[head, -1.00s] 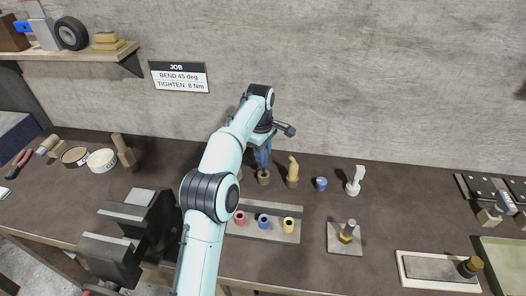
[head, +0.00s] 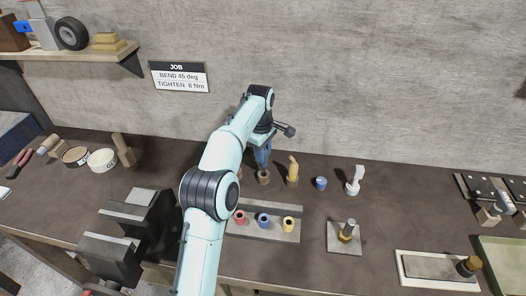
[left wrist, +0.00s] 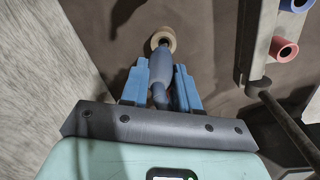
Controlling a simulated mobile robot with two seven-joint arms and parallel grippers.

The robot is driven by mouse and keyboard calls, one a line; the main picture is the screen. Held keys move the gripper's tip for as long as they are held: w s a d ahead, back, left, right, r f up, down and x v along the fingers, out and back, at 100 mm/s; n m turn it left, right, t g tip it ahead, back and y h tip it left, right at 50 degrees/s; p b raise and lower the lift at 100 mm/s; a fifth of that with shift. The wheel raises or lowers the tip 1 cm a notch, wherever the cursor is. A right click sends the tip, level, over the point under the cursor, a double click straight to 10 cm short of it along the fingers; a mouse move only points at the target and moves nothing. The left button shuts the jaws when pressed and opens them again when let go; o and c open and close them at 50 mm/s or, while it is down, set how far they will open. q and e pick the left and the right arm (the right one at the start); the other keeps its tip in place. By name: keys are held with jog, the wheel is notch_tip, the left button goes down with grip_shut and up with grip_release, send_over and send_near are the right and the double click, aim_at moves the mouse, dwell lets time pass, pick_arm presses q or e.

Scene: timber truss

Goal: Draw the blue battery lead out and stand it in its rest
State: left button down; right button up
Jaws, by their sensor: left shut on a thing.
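My left gripper (head: 262,152) is shut on the blue battery lead (left wrist: 160,75), with one blue finger on each side of it. The lead points down from the jaws. Its lower end meets a round wooden rest (left wrist: 163,39), which also shows in the head view (head: 263,177) directly under the gripper. I cannot tell how deep the end sits in the rest. The socket block (head: 246,234) in front has a red, a blue and a yellow socket (head: 288,224); the blue socket (head: 263,221) looks empty. My right gripper is not in view.
A yellow lead (head: 292,168) stands just right of the rest. A small blue cup (head: 321,184), a white upright piece (head: 355,180) and a plate with a bolt (head: 345,240) are farther right. A dark blocky vise-like device (head: 125,240) is at lower left. The wall is close behind.

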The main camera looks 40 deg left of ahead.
pick_arm(q)
jog(key=shift+f+b, duration=0.6)
jog(key=shift+f, duration=1.6)
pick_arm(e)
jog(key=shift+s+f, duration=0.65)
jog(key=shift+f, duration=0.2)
pick_arm(q)
jog(key=c, duration=0.8)
grip_release()
jog(key=shift+o, duration=0.2)
jog(key=shift+r, duration=0.1)
jog(key=r+p, duration=0.1)
jog(key=r, duration=0.3)
jog(key=r+p, duration=0.1)
jog(key=r, duration=0.3)
jog(key=r+p, duration=0.1)
jog(key=r, duration=0.3)
jog(key=shift+s+r+p, duration=0.1)
jog(key=shift+s+p, duration=0.2)
jog(key=shift+r, duration=0.5)
jog(key=shift+s, duration=0.15)
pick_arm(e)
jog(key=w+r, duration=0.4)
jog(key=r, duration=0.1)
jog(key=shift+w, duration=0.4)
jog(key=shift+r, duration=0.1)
